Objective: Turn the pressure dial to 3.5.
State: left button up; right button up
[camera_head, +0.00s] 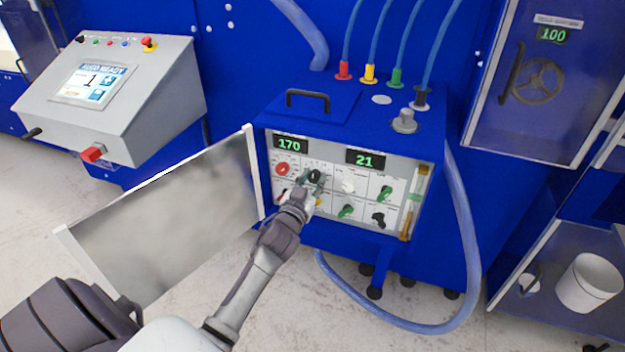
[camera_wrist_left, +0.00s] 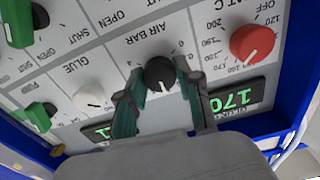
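The black pressure dial, marked AIR BAR, (camera_wrist_left: 160,75) is on the front panel of the blue machine and also shows in the head view (camera_head: 314,176). My left gripper (camera_wrist_left: 160,65) reaches up to the panel, with one finger on each side of this dial. The fingertips appear to touch its sides. In the head view the left gripper (camera_head: 312,181) partly covers the dial. A white mark on the dial points toward my wrist in the wrist view; the value it points to cannot be read. My right gripper is in neither view.
A red temperature knob (camera_wrist_left: 257,42) and a white GLUE knob (camera_wrist_left: 88,97) flank the dial. Green displays read 170 (camera_head: 290,144) and 21 (camera_head: 365,160). Green and black switches sit below. A clear panel (camera_head: 160,225) stands left of the machine, close to my left arm.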

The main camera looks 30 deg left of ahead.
pick_arm(q)
grip_shut()
jog(key=shift+m, duration=0.3)
jog(key=m, duration=1.2)
jog(key=shift+m, duration=0.3)
jog(key=shift+d+f+m, duration=0.1)
jog(key=shift+f+m, duration=0.05)
jog(key=shift+m, duration=2.05)
